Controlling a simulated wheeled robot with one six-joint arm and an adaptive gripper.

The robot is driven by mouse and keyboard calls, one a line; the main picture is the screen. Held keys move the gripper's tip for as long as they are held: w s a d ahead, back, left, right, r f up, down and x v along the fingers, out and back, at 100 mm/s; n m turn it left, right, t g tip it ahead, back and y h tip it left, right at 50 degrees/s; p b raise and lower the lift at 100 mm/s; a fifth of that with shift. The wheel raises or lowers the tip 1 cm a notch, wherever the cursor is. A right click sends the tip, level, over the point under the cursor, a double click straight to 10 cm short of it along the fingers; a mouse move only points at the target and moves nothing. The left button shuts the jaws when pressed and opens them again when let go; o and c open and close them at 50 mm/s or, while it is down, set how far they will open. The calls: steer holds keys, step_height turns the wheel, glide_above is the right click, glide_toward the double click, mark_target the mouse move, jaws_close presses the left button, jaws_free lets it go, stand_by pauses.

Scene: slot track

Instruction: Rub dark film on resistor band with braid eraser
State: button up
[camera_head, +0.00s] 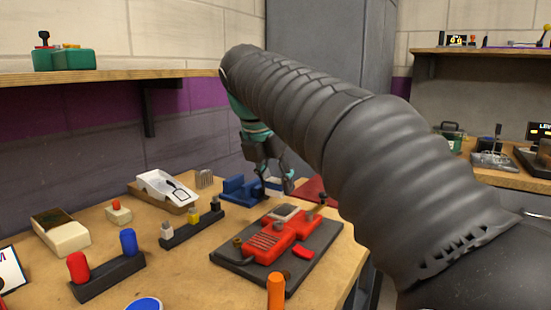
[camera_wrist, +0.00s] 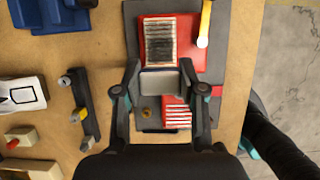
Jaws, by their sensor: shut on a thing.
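My gripper (camera_wrist: 160,90) is shut on a grey block (camera_wrist: 160,82), which I take to be the braid eraser. It sits between the two fingers in the wrist view. Just beyond it is a ribbed grey panel (camera_wrist: 160,42) with dark streaks, set in a red controller body (camera_wrist: 194,60); this looks like the resistor band. I cannot tell whether the block touches it. In the head view my gripper (camera_head: 273,181) points down behind the red controller (camera_head: 280,238), above its far end. The panel (camera_head: 284,212) shows there, small and pale.
The controller lies on a dark base plate (camera_head: 236,258). To its left stand a black rack with plugs (camera_head: 194,228), a white tray (camera_head: 166,187) and a red-and-blue handled holder (camera_head: 108,278). A blue fixture (camera_head: 240,190) stands behind. An orange post (camera_head: 276,292) rises in front.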

steer(key=shift+r, duration=1.6)
